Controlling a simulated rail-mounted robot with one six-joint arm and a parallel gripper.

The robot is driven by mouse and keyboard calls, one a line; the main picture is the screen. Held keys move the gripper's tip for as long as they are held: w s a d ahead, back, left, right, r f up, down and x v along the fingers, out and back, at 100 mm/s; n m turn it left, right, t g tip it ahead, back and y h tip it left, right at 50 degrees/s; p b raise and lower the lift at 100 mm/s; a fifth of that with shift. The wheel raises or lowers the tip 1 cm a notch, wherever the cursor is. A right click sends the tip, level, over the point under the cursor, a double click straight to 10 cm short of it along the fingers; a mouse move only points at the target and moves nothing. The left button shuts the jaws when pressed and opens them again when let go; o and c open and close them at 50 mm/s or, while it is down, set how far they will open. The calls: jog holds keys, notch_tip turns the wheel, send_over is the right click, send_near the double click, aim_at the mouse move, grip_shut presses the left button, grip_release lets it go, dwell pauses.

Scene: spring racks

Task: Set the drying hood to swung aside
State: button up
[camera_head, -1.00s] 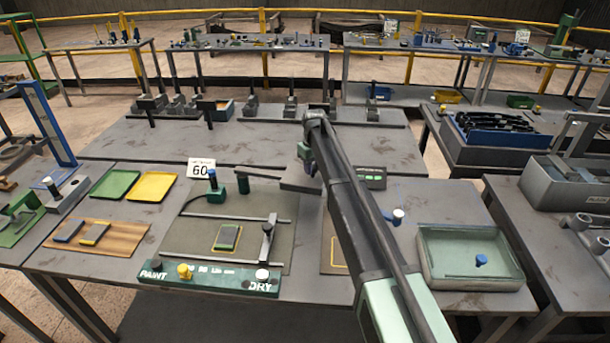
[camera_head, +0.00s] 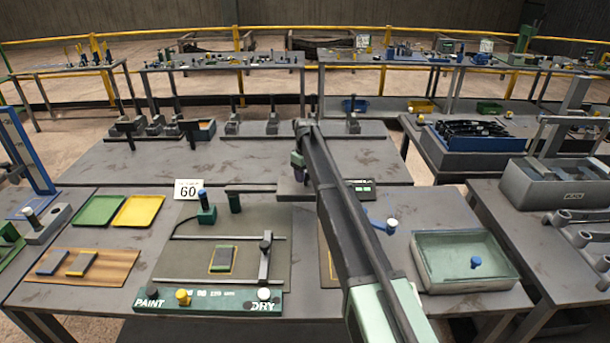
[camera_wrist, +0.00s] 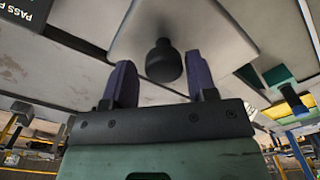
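The drying hood looks to be the flat grey plate (camera_head: 291,187) on a dark bar from the dark green post (camera_head: 234,202). In the wrist view the grey plate (camera_wrist: 215,28) carries a black knob (camera_wrist: 163,66). My gripper (camera_wrist: 159,72) is open, its two purple fingers on either side of the knob with gaps showing. In the head view my gripper (camera_head: 298,168) is at the plate, partly hidden by my arm.
A dark display with green lettering (camera_head: 361,190) stands just right of the plate; it reads PASS in the wrist view (camera_wrist: 22,18). A sliding bar with an upright post (camera_head: 264,258) crosses the board. The rear bench (camera_head: 240,160) has free room.

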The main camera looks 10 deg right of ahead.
jog(key=shift+o, duration=0.4)
jog(key=shift+s, duration=0.15)
jog(key=shift+r, duration=0.1)
notch_tip(320, 180, up, 11)
jog(key=p, duration=1.1)
